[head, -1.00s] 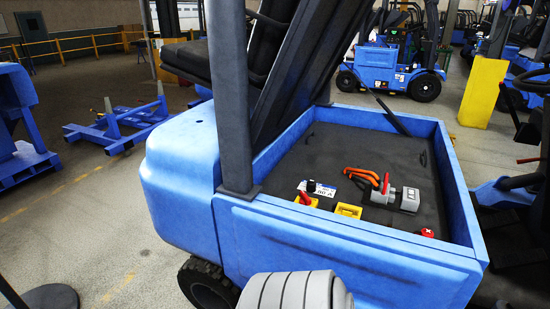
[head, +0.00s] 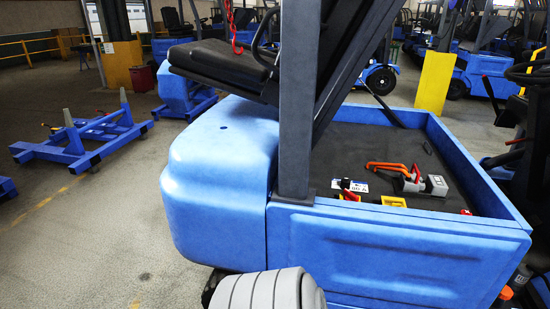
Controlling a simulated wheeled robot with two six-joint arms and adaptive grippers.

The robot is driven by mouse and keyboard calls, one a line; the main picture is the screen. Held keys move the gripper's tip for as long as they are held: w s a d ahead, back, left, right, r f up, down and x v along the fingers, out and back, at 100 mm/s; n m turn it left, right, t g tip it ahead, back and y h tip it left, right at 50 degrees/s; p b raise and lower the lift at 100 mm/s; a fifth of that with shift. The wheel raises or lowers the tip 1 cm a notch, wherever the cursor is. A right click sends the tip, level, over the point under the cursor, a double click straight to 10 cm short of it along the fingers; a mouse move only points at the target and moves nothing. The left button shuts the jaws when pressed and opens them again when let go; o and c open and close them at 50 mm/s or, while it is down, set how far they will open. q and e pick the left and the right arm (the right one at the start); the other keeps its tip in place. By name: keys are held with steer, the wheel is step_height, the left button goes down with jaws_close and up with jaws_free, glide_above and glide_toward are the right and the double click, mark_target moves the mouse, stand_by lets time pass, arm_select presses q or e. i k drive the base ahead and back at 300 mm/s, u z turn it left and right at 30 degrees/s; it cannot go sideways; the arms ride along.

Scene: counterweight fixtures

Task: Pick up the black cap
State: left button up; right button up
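A small black piece (head: 345,183), which looks like the black cap, stands at the white label plate (head: 355,187) on the dark deck of the blue forklift. It is small here, so its exact shape and whether it sits on the label or beside it are hard to tell. A red-and-yellow part (head: 349,195) is close in front of it, partly hidden by the blue side wall.
The blue forklift body (head: 220,170) has a raised side wall (head: 400,250) before the deck. A grey post (head: 296,110) rises left of the cap. Also on the deck are an orange-handled grey connector (head: 412,180) and a yellow block (head: 393,201).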

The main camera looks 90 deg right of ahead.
mark_target(345, 182)
steer(key=z, duration=2.3)
